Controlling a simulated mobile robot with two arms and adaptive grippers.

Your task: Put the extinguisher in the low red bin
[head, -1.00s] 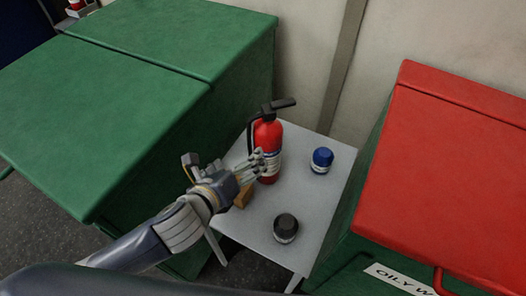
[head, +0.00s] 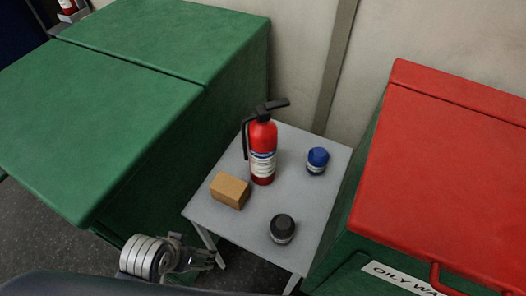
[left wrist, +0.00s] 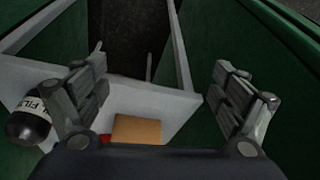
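The red extinguisher (head: 263,150) stands upright on a small grey table, its black handle and hose at the top. In the left wrist view only a sliver of red, likely its body, shows beside the cardboard box. A low bin with a red lid (head: 450,165) stands at the right; its lid is shut and has a red handle (head: 446,280) at the front. My left gripper (head: 208,260) is low, in front of the table's left corner and apart from the extinguisher. In the left wrist view its fingers (left wrist: 165,100) are spread with nothing between them. My right gripper is out of view.
The grey table (head: 230,232) also holds a cardboard box (head: 230,190), a blue-capped jar (head: 317,160) and a black jar (head: 282,229). A large green bin (head: 110,95) stands close on the left. A wall is behind.

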